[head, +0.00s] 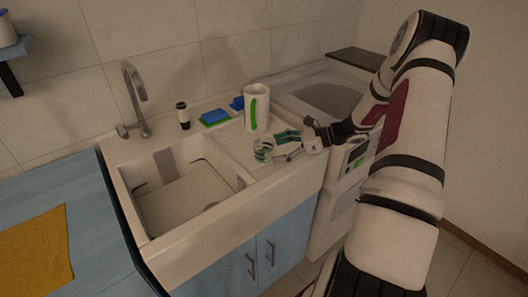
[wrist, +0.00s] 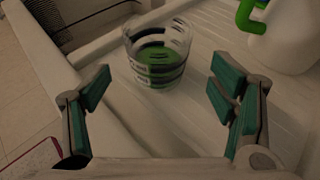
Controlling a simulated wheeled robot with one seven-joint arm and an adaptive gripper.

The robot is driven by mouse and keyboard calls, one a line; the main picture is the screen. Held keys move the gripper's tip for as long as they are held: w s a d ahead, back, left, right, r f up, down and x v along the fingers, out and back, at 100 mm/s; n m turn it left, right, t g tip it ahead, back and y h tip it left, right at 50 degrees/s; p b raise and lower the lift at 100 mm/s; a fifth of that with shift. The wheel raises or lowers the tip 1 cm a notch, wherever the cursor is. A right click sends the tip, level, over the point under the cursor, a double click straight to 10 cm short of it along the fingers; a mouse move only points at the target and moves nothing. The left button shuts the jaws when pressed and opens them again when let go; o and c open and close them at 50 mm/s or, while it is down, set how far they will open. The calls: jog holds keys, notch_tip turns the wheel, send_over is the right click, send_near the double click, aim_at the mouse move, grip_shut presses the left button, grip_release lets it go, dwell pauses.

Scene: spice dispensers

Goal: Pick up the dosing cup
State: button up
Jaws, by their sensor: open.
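The dosing cup (wrist: 157,55) is a small clear cup with dark bands and green showing through its lower part. It stands upright on the ridged drainboard of the sink. In the head view the cup (head: 263,150) is at the drainboard's front left, just left of my gripper (head: 281,145). In the wrist view my gripper (wrist: 160,100) is open, with teal finger pads on either side and empty space between them. The cup is ahead of the fingertips, roughly centred between them, and not touched by either.
A white jug with a green handle (head: 257,107) stands on the drainboard behind the cup. The sink basin (head: 185,195) opens to the left. A blue and green sponge (head: 215,117) and a small dark-topped bottle (head: 183,115) are along the back. A stove-like unit (head: 340,95) stands to the right.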

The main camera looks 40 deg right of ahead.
aim_at(264, 151)
jog(key=shift+p+x, duration=0.35)
jog(key=shift+x, duration=2.35)
jog(key=c, duration=1.4)
jog(key=shift+a, duration=0.1)
jog(key=shift+r, duration=0.2)
